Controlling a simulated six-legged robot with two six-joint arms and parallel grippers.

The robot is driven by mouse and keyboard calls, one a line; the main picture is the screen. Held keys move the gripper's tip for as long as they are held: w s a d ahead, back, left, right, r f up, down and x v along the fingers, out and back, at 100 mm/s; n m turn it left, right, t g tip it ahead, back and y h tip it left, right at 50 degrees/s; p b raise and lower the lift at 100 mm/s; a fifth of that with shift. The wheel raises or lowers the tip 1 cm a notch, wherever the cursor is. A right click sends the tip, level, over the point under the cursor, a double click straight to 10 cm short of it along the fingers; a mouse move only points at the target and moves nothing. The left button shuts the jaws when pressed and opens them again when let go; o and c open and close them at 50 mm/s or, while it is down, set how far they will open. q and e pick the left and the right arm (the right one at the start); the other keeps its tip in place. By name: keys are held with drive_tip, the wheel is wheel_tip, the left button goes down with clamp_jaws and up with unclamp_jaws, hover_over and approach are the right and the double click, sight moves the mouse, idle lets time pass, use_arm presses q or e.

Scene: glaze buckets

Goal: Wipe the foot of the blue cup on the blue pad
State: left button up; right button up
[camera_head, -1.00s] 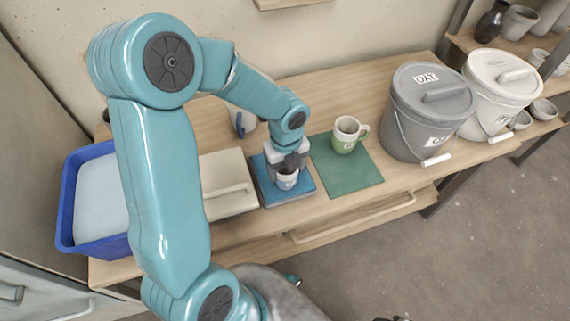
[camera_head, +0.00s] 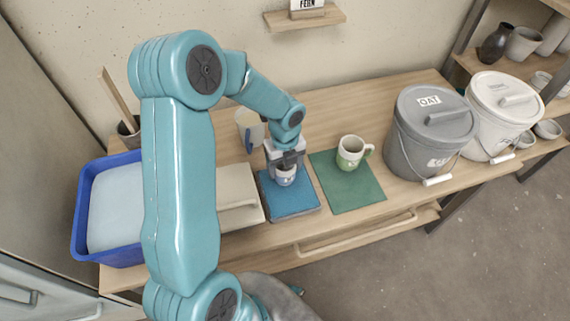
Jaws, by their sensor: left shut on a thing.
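My left gripper (camera_head: 286,159) points down over the blue pad (camera_head: 293,203) and is shut on a small cup (camera_head: 286,177), whitish with a bluish-grey lower part, which I take as the blue cup. The gripper hides the cup's upper part. The cup appears over the back part of the pad; whether its foot touches the pad I cannot tell. The pad lies on the wooden table. My right gripper is not in view.
A white and green mug (camera_head: 350,153) stands on a green mat (camera_head: 352,190) to the right. Grey (camera_head: 427,130) and white (camera_head: 497,115) lidded buckets stand farther right. A container with a blue handle (camera_head: 248,126) is behind. A blue tub (camera_head: 80,222) stands left.

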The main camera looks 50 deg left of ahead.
use_arm(q)
drive_tip(key=shift+s+d+b, duration=0.3)
drive_tip(key=shift+s+d, duration=0.2)
drive_tip(key=shift+d, duration=0.45)
drive_tip(key=shift+s+d+b, duration=0.25)
drive_tip(key=shift+s+d, duration=0.2)
drive_tip(key=shift+d, duration=0.5)
drive_tip(key=shift+s+d+b, duration=0.3)
drive_tip(key=shift+s+d, duration=0.2)
drive_tip(key=shift+d, duration=0.45)
drive_tip(key=shift+w+a+r+p, duration=0.1)
drive_tip(key=shift+w+a+p, duration=0.1)
drive_tip(key=shift+a+p, duration=0.25)
drive_tip(key=shift+w+a+p, duration=0.4)
drive_tip(key=shift+a+p, duration=0.05)
drive_tip(key=shift+a, duration=0.3)
drive_tip(key=shift+w+a+p, duration=0.4)
drive_tip(key=shift+a+p, duration=0.1)
drive_tip(key=shift+a, duration=0.3)
drive_tip(key=shift+w+a+p, duration=0.4)
drive_tip(key=shift+a+p, duration=0.05)
drive_tip(key=shift+a, duration=0.3)
drive_tip(key=shift+w+a, duration=0.2)
drive_tip(key=shift+a, duration=0.2)
wheel_tip(320, 180, up, 7)
drive_tip(key=p, duration=0.6)
drive_tip(key=shift+p, duration=0.35)
drive_tip(key=shift+d, duration=0.1)
